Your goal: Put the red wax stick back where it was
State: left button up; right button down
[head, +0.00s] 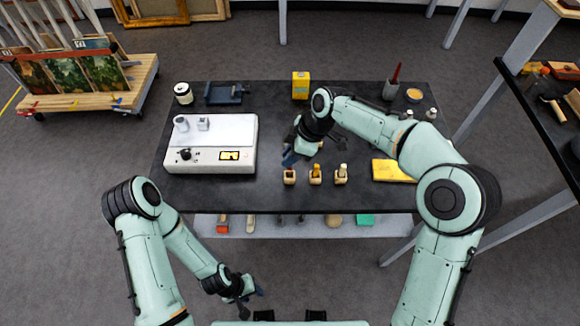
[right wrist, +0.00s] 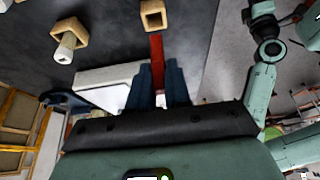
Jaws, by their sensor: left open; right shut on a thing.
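The red wax stick (right wrist: 157,62) is held between the fingers of my right gripper (right wrist: 158,90) and sticks out beyond their tips. In the head view, my right gripper (head: 291,158) is over the table, just behind the leftmost wooden block (head: 289,177); I cannot make out the stick there. That block looks empty. The middle block (head: 315,179) holds an orange stick, the right block (head: 341,179) a pale one. In the right wrist view, an open, empty block (right wrist: 153,14) lies just past the stick's end; whether they touch is unclear. My left gripper (head: 252,295) is open, low at the front.
A white machine (head: 210,130) with a small yellow screen stands left on the black table (head: 260,195). A yellow box (head: 300,85), a cup with a red-handled tool (head: 392,90) and a yellow pad (head: 392,171) are also there. A shelf (head: 290,229) below holds several items.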

jog(key=shift+f, duration=2.8)
jog(key=shift+f, duration=0.15)
jog(key=c, duration=1.1)
grip_release()
jog(key=shift+r, duration=0.2)
jog(key=v, duration=1.2)
jog(key=shift+f, duration=0.15)
